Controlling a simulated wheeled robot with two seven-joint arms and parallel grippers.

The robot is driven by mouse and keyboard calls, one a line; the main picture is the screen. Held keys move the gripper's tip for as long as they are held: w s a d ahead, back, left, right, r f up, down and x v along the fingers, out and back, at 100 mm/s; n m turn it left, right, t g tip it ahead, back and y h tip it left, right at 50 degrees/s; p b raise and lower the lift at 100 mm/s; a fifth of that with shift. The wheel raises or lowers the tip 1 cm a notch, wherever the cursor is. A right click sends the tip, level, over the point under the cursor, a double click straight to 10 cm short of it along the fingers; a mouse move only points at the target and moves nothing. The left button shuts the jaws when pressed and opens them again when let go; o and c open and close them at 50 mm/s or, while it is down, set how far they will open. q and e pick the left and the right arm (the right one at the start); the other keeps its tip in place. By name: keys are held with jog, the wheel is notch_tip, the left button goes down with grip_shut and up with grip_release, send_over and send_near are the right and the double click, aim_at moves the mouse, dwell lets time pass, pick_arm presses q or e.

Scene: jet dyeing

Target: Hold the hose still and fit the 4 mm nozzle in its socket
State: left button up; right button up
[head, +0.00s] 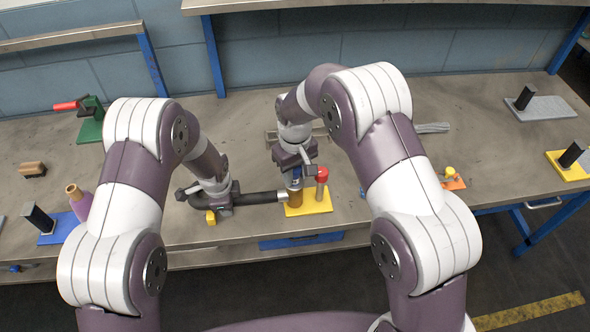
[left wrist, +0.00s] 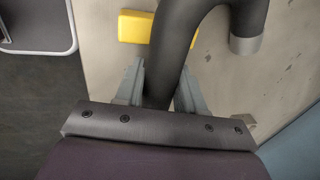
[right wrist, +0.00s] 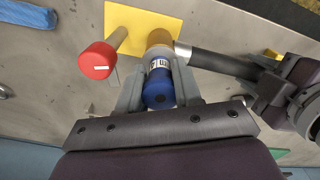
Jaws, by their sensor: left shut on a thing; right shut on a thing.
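My right gripper (head: 296,172) is shut on an upright blue cylinder with a white label, which I take as the nozzle (right wrist: 158,87); its size marking is unreadable. The nozzle sits directly above the brass-coloured socket (head: 295,198), also in the right wrist view (right wrist: 159,38). I cannot tell whether it is inside or only touching the top. The black hose (head: 255,199) lies with its grey metal end at the socket's side. My left gripper (left wrist: 160,82) is shut around the hose near its bend, left of the socket.
The socket stands on a yellow plate (head: 318,206) beside a red-capped post (head: 321,175), close to my right gripper. A small yellow block (left wrist: 134,26) lies by the hose. Further left are a blue plate (head: 62,230) and a green stand (head: 90,128). The bench front edge is close.

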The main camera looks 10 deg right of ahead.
jog(key=shift+f, duration=0.25)
jog(key=o, duration=1.1)
jog(key=shift+o, duration=0.2)
notch_tip(320, 180, up, 7)
jog(key=shift+r, duration=0.2)
jog(key=shift+c, duration=0.3)
